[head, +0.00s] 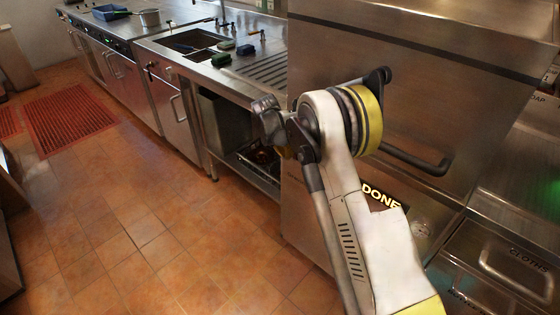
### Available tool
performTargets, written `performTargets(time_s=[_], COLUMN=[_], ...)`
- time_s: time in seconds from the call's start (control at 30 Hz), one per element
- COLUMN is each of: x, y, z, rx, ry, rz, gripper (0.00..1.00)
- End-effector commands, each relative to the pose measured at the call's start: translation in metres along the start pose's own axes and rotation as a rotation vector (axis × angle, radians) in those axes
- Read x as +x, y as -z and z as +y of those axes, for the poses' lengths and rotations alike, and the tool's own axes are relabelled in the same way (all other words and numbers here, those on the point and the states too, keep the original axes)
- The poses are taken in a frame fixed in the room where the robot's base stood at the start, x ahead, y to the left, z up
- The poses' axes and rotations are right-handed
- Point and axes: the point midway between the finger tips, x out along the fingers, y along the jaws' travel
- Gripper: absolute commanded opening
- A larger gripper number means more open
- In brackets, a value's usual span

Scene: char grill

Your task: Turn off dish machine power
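The dish machine (430,110) is a large stainless steel unit at the centre right of the head view. A dark bar handle (418,162) runs across its front, partly behind my arm. Below the handle, a dark panel with lit "DONE" lettering (381,197) is partly covered by my arm. I cannot make out a power switch; my arm hides part of the front. My gripper (266,112) is raised at the left front of the machine, with no object visible in it. Its fingers are too small and dark to tell whether they are open or shut.
A steel counter with a sink (190,42) runs away to the upper left. Green and blue sponges (221,60) lie on it. Drawers, one marked "CLOTHS" (516,272), stand at the lower right. The tiled floor (150,235) at left is clear, with a red mat (72,118) farther back.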

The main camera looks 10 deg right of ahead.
Motion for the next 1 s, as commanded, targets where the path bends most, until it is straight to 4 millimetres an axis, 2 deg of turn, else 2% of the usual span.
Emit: performTargets(time_s=[0.43,0.6,0.8,1.0], x=[0.000,-0.003,0.001,-0.004], y=[-0.006,-0.020,-0.018,-0.019], z=[0.000,0.000,0.000,0.000], rx=[0.000,0.001,0.000,0.000], ry=[-0.001,0.000,-0.001,-0.001], rz=[0.000,0.000,0.000,0.000], gripper=[0.00,0.00,0.00,0.00])
